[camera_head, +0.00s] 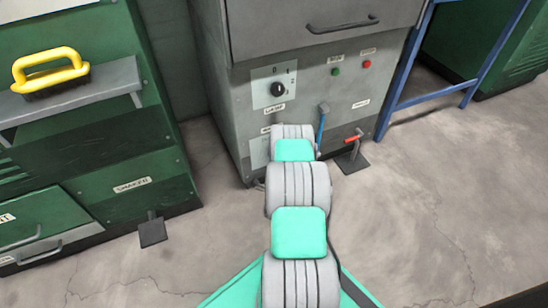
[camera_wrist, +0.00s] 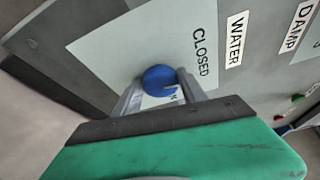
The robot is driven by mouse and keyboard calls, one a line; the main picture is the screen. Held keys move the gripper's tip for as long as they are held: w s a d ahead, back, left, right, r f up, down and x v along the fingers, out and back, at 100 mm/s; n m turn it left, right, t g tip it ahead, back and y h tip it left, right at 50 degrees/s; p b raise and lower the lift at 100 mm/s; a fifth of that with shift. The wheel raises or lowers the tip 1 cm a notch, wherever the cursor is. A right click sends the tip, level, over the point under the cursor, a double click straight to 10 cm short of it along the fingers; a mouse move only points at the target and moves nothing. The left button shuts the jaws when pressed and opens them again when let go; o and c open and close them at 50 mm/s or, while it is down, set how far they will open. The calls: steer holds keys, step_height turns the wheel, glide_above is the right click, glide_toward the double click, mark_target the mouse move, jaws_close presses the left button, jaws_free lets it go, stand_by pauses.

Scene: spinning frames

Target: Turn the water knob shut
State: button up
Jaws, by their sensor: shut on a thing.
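The blue water knob (camera_wrist: 158,77) sits on a pale plate (camera_wrist: 110,45) beside the printed word CLOSED and the label WATER in the wrist view. My gripper (camera_wrist: 161,84) has one finger on each side of the knob and is shut on it. The knob's pointer and the rest of its dial are partly hidden by my fingers and the green gripper body. In the head view my arm covers the knob and gripper, and only part of the pale plate (camera_head: 258,153) shows at the lower front of the grey machine (camera_head: 222,95).
Above is the black DAMP dial (camera_head: 278,89), with green (camera_head: 335,71) and red (camera_head: 367,64) buttons to its right. A blue lever (camera_head: 322,122) stands close right of my arm, and a red-handled pedal (camera_head: 353,139) is farther right. A green cabinet (camera_head: 120,180) stands left.

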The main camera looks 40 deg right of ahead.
steer(key=shift+f+n+t+h+b, duration=0.15)
steer(key=shift+n+t+h+b, duration=0.15)
steer(key=shift+n+b, duration=0.45)
steer(key=o, duration=1.4)
steer(key=shift+c, duration=0.2)
